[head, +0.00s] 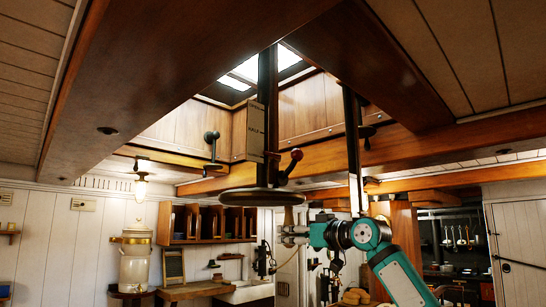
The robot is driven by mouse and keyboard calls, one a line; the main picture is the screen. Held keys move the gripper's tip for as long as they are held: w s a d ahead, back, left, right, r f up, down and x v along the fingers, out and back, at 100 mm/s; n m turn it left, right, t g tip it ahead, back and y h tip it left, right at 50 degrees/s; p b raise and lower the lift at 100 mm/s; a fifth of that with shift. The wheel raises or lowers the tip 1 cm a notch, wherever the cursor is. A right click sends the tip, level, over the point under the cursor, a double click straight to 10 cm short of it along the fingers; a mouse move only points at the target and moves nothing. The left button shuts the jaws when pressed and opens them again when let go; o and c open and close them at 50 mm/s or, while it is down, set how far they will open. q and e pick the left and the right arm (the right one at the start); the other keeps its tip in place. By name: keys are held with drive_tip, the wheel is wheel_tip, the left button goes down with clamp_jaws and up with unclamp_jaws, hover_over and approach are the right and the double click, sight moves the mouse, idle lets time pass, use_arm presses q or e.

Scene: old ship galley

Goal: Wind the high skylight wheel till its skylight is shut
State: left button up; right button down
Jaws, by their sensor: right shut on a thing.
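The high wheel (249,197) is a dark, flat horizontal disc at the foot of a dark vertical post (267,110). My right gripper (287,232), on the teal arm from the right, is shut on this grip. A lever with a red knob (296,154) stands just above the wheel. A pale marked board (255,130) beside the post reads HALF midway. The skylight (262,66) shows bright panes overhead; how far open it is I cannot tell. My left gripper is not in view.
A second dark post (352,130) stands right of the wheel. Heavy wooden beams (400,148) cross overhead. A dark crank (211,145) hangs at the left. Shelves (208,222), a lit lamp (141,187) and a white urn (134,263) are at the back left.

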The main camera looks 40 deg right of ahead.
drive_tip(key=s, duration=0.2)
drive_tip(key=s+b, duration=0.1)
drive_tip(key=shift+s+a+f, duration=0.1)
drive_tip(key=shift+s+a, duration=0.25)
drive_tip(key=shift+s, duration=0.05)
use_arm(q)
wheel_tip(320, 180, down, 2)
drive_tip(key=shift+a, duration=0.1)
use_arm(e)
drive_tip(key=shift+s, duration=0.15)
drive_tip(key=shift+s+a+b, duration=0.15)
drive_tip(key=shift+a+b, duration=0.15)
use_arm(q)
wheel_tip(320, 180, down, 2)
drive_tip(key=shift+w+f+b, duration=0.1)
drive_tip(key=shift+b, duration=0.7)
use_arm(e)
drive_tip(key=s+a, duration=0.1)
drive_tip(key=a, duration=0.1)
drive_tip(key=s+a, duration=0.1)
drive_tip(key=s, duration=0.1)
drive_tip(key=shift+a, duration=0.4)
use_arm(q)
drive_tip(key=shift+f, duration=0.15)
use_arm(e)
drive_tip(key=shift+s+a, duration=0.15)
drive_tip(key=shift+a, duration=0.5)
drive_tip(key=shift+s+a, duration=0.15)
drive_tip(key=shift+a, duration=0.5)
